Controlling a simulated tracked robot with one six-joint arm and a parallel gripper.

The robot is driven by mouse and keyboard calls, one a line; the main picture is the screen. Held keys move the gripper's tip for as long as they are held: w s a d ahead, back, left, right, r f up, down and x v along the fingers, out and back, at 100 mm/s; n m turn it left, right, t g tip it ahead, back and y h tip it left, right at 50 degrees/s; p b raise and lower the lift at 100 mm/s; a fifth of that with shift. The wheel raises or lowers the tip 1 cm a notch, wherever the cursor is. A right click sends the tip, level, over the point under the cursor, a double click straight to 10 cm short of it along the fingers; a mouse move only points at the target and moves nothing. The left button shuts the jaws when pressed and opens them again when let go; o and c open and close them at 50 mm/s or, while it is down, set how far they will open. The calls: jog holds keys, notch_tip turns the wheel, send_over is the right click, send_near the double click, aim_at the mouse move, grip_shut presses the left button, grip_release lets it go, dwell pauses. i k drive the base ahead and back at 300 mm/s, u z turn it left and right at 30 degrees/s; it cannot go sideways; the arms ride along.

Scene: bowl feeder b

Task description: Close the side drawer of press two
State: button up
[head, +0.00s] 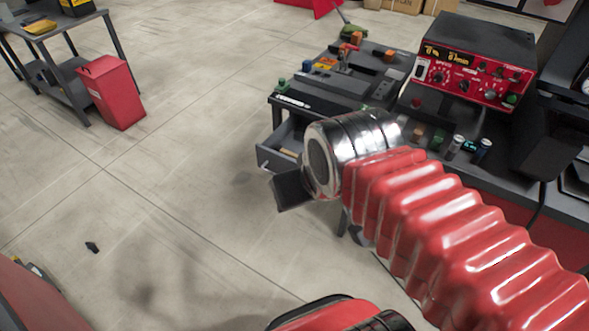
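A grey side drawer (272,158) stands pulled out from the left side of the dark bench (290,101) that carries a machine with a red control panel (468,80). No label reading press two is legible. Part of the drawer is hidden behind my arm, and something pale lies inside it. My gripper (290,192) shows as a dark block at the end of my red ribbed arm, in front of and just below the drawer in the picture. Its fingers cannot be made out, and I cannot tell whether it touches the drawer.
Small coloured parts and fittings (350,62) crowd the bench top. A red bin (110,92) stands beside a grey table (60,35) at the upper left. A small black object (92,247) lies on the floor. The floor left of the drawer is otherwise clear.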

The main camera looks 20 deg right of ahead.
aim_at(271, 161)
jog(key=z, duration=0.25)
jog(key=i, duration=1)
jog(key=u, duration=1.9)
jog(key=k, duration=0.55)
jog(key=u, duration=0.05)
